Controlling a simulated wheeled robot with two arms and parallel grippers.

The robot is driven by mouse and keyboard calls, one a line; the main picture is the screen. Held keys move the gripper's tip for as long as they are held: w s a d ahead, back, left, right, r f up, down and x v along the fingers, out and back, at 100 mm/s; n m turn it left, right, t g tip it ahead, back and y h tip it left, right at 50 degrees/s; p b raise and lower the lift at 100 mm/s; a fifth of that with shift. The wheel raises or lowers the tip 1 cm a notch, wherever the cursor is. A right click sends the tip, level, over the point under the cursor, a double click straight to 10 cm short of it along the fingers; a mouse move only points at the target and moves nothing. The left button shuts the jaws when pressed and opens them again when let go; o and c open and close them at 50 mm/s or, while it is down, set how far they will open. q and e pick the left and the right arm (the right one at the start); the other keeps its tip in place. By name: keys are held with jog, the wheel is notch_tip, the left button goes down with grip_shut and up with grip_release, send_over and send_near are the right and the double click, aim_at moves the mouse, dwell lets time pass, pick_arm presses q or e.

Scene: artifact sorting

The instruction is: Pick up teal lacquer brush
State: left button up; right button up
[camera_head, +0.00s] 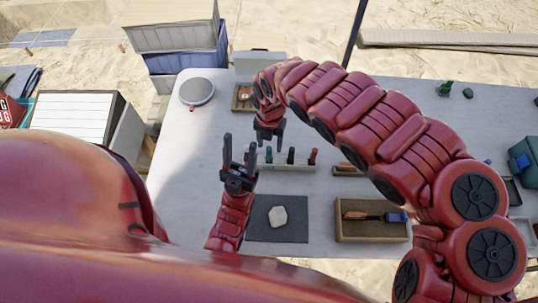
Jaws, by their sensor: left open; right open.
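A pale rack (289,167) on the table holds several small upright items: a green one (269,155), a dark green one (291,155) and a red one (313,157). I cannot tell whether one of the green ones is the teal lacquer brush. A brush-like tool (368,216) with a brown handle and a blue end lies in a wooden tray (372,233) at the front right. My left gripper (240,146) is open and empty, pointing away from me, just left of the rack. My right gripper (270,140) is open above the rack's left end, near the green item.
A dark mat (262,232) with a pale stone (278,216) lies in front of the rack. A round grey pan (196,92) stands at the back left. Small green objects (446,88) stand at the back right. My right arm hides much of the table's middle.

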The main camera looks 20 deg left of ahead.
aim_at(269, 153)
jog(key=f, duration=0.4)
jog(key=shift+s+a+f+p, duration=0.15)
jog(key=shift+s+p, duration=0.15)
jog(key=shift+s, duration=0.1)
jog(key=shift+w+f, duration=0.1)
jog(key=shift+f, duration=0.45)
grip_shut()
